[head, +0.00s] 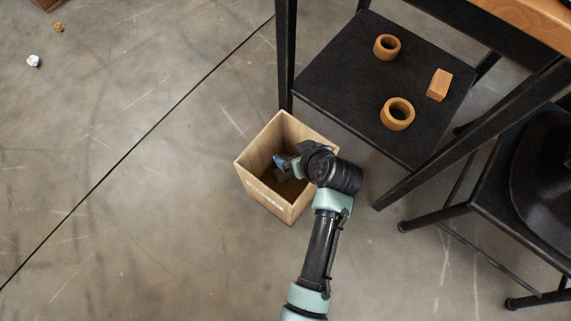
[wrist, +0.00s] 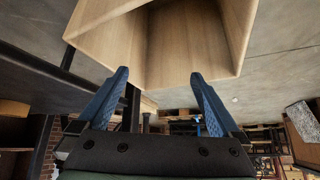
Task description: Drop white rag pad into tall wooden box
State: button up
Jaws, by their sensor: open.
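The tall wooden box (head: 262,194) stands open-topped on the floor beside the black table. My gripper (head: 281,163) is over its opening in the head view, with the blue fingertips inside the rim's outline. In the wrist view the two blue fingers of my gripper (wrist: 160,76) are spread apart with nothing between them, and the box (wrist: 98,38) fills the upper middle. I cannot make out a white rag pad in the box; part of its inside is hidden by my arm. A small white crumpled thing (head: 34,61) lies on the floor at the far left; I cannot tell what it is.
A black low shelf (head: 340,80) of the table carries two wooden rings (head: 397,114) and a wooden block (head: 439,85), close right of the box. A black chair (head: 540,180) stands at the right. A small brown lump (head: 58,27) lies far left. The left floor is mostly clear.

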jog(key=p+v, duration=0.5)
jog(key=v, duration=0.5)
jog(key=shift+s+r, duration=0.2)
jog(key=shift+d, duration=0.1)
